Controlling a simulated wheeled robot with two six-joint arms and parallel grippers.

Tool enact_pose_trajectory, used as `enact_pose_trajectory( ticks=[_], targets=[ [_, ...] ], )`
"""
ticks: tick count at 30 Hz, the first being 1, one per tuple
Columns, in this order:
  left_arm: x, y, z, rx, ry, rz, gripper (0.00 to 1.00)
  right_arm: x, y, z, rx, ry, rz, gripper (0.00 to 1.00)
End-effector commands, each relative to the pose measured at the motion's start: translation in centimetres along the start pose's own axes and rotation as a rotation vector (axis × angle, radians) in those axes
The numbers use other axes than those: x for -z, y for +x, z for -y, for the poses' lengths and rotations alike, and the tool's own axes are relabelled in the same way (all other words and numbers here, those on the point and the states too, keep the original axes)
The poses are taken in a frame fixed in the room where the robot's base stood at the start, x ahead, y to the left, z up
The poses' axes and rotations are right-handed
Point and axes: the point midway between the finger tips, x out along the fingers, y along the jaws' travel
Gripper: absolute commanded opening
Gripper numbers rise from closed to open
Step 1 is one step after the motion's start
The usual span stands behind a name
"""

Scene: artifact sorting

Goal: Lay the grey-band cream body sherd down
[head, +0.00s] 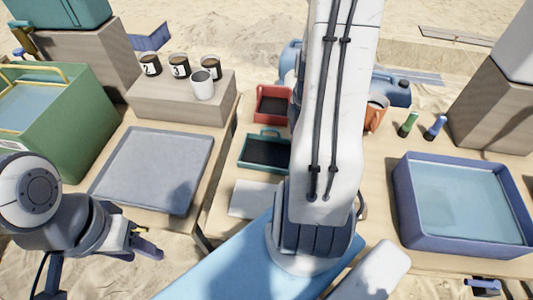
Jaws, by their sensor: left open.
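I see no grey-band cream body sherd in the head view; my large white arm link hides the middle of the table. My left gripper (140,235) is at the lower left, open, with nothing visible between its fingers. It is just in front of the grey tray (150,172), which looks empty. A part of my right gripper (485,287) shows at the bottom right edge; its jaws cannot be made out.
A blue basin (408,222) of water stands at right. A red tray (272,90), a green tray (245,158) and a pale flat sheet (250,198) lie mid-table. Labelled jars and a white cup (202,86) stand on a block. A green crate (75,135) is at left.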

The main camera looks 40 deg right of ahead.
Motion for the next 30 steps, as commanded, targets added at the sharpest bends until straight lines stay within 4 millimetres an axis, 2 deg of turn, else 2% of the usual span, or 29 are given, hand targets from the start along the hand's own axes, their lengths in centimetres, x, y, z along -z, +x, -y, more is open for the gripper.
enact_pose_trajectory(
  ticks=[3,6,21,26,30],
  targets=[
    [0.0,-0.2,0.0,0.0,0.0,0.0,0.5,-0.8,-0.1,0.8,0.0,-0.064,0.0,0.18],
    [0.0,-0.1,0.0,0.0,0.0,0.0,0.5,-0.5,0.4,0.5,0.002,-0.092,-0.002,0.18],
    [0.0,0.1,0.0,0.0,0.0,0.0,0.5,5.8,6.3,-7.2,0.001,-0.096,-0.001,0.18],
    [0.0,0.1,0.0,0.0,0.0,0.0,0.5,6.4,7.1,-8.0,0.001,-0.092,0.0,0.18],
    [0.0,0.3,0.0,0.0,0.0,0.0,0.5,6.4,9.1,-7.8,0.005,-0.091,-0.002,0.18]
  ],
)
